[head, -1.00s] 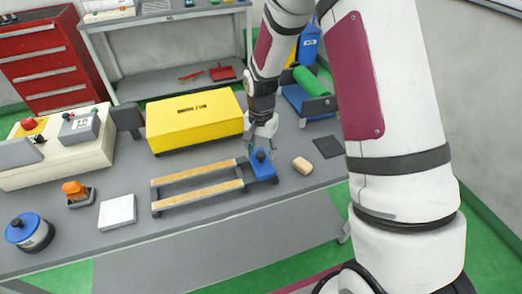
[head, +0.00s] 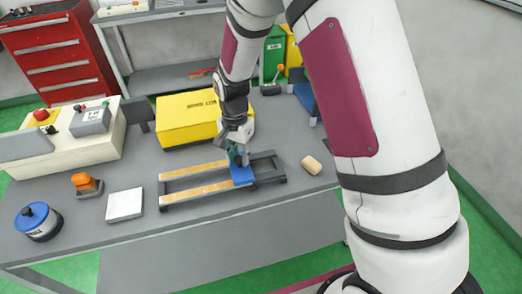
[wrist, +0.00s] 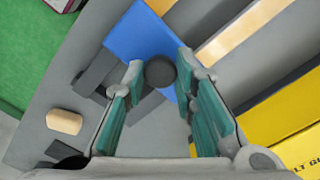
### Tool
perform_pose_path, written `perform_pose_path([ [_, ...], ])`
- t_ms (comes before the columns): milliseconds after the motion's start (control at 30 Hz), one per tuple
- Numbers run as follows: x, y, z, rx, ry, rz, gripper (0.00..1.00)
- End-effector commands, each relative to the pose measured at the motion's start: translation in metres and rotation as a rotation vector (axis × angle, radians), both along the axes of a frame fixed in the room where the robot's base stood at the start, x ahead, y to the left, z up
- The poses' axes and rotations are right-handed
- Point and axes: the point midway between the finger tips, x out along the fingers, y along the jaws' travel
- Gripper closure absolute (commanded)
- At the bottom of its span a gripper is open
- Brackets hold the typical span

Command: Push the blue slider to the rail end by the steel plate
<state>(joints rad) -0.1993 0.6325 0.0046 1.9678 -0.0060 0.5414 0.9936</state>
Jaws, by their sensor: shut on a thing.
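The blue slider (head: 241,175) sits on the rail frame (head: 195,190), between its middle and its right end. The two wooden rail strips are bare to its left, and dark rail shows to its right. My gripper (head: 238,150) is above the slider, its fingers shut around the dark knob (wrist: 160,72). In the wrist view the blue slider (wrist: 140,35) lies just beyond the fingertips. A flat, light grey square plate (head: 125,205), which looks like the steel plate, lies on the bench left of the rail's left end.
A yellow box (head: 187,118) stands close behind the rail. A wooden block (head: 311,165) lies to its right. An orange-topped item (head: 85,184) and a blue-lidded round container (head: 37,222) stand further left. The bench in front of the rail is clear.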

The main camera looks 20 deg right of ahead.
Motion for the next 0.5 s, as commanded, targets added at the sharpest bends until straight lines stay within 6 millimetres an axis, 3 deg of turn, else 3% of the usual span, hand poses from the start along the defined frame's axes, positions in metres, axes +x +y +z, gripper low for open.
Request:
perform_pose_path([
  [33, 0.0, 0.023, -0.001, 0.001, -0.001, 0.012, 1.0],
  [200, 0.0, 0.082, -0.001, 0.001, -0.001, 0.01, 1.0],
  [500, 0.0, 0.168, -0.001, 0.001, -0.001, 0.005, 1.0],
])
